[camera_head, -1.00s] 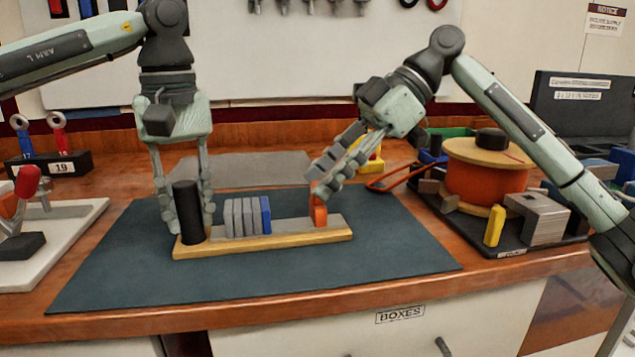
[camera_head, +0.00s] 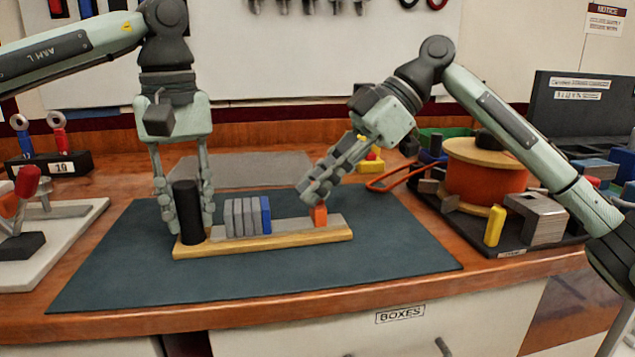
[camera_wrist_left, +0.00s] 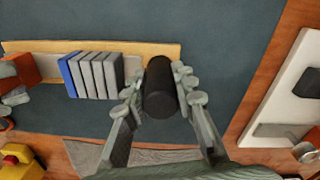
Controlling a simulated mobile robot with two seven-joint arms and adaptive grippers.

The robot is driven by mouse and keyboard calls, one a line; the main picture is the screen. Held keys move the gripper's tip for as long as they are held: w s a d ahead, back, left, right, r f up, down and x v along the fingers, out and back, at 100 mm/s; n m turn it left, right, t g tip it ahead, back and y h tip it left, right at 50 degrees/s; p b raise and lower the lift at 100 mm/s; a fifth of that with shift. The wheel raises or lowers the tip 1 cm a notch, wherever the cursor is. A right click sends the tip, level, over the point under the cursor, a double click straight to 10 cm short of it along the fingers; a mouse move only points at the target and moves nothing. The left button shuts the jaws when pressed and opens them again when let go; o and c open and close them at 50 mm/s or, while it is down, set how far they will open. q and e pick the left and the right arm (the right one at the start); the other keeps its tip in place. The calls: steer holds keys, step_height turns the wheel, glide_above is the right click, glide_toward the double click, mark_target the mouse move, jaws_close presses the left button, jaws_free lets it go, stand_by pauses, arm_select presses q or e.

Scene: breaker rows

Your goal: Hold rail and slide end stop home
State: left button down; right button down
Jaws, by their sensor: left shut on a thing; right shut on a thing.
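The rail (camera_head: 290,236) is a yellow wooden strip with a grey top, lying on the dark mat. My left gripper (camera_head: 188,218) is shut on the black upright cylinder (camera_head: 187,205) at the rail's left end; it also shows in the left wrist view (camera_wrist_left: 160,88). Several grey blocks (camera_head: 238,218) and one blue block (camera_head: 265,214) stand side by side on the rail, right of the cylinder. The orange end stop (camera_head: 319,215) stands on the rail near its right end, with a gap to the blue block. My right gripper (camera_head: 312,197) is at its top, shut, its fingers partly hiding it.
The dark mat (camera_head: 380,260) is clear around the rail. An orange spool (camera_head: 485,180), a grey metal block (camera_head: 538,220) and a yellow block (camera_head: 494,226) stand on a black tray at the right. A white board with a red-handled clamp (camera_head: 27,182) is at the left.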

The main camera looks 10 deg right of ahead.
steer(key=a, duration=0.3)
steer(key=shift+a, duration=0.2)
steer(key=c, duration=1.4)
jaws_free()
steer(key=shift+d, duration=0.1)
steer(key=v, duration=1.2)
steer(key=shift+c, duration=0.3)
